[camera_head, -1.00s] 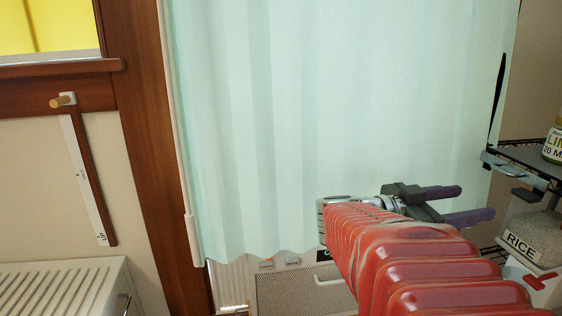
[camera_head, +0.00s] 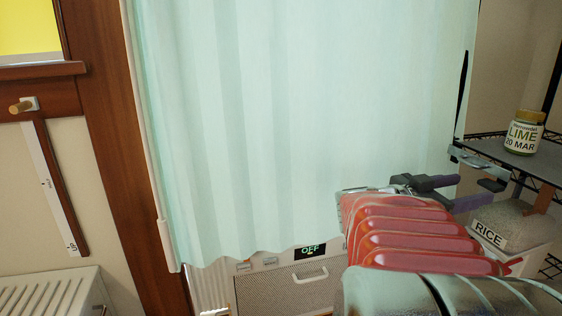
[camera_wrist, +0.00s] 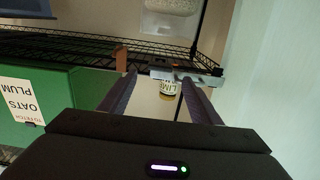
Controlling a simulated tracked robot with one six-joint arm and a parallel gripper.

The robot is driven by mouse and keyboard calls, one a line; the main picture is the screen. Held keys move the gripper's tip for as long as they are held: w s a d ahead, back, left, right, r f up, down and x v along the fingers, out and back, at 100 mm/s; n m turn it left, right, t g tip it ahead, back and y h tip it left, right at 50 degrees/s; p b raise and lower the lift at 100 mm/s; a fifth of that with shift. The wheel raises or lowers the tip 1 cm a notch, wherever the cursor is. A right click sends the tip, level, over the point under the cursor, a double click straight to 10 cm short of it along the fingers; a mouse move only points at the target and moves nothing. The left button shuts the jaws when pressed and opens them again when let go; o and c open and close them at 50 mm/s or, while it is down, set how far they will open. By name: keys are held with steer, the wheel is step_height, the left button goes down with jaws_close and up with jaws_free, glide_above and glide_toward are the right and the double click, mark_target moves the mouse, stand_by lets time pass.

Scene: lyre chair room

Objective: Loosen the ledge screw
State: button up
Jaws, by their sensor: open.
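My gripper (camera_head: 482,182) is open, its two dark purple fingers pointing right toward the shelf edge. In the wrist view its fingers (camera_wrist: 160,77) are apart with nothing held between them. A metal bracket-like fitting (camera_head: 480,158) sits at the shelf's front left corner, close to the fingers; it also shows in the wrist view (camera_wrist: 187,76), near a fingertip. A wooden knob on a pale plate (camera_head: 22,105) is fixed below the window ledge (camera_head: 40,70), at far left. I cannot tell which of these is the ledge screw.
A pale green curtain (camera_head: 290,120) hangs left of my arm. The wire-edged shelf (camera_head: 540,170) holds a LIME jar (camera_head: 523,133). A RICE container (camera_head: 510,230) stands below. A panel reading OFF (camera_head: 310,250) and a white radiator (camera_head: 50,290) are low. The wrist view shows a green box (camera_wrist: 40,110).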

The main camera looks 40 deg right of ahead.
mark_target(486, 185)
steer(key=shift+x, duration=2.6)
steer(key=shift+c, duration=0.4)
steer(key=c, duration=1)
steer(key=shift+o, duration=0.2)
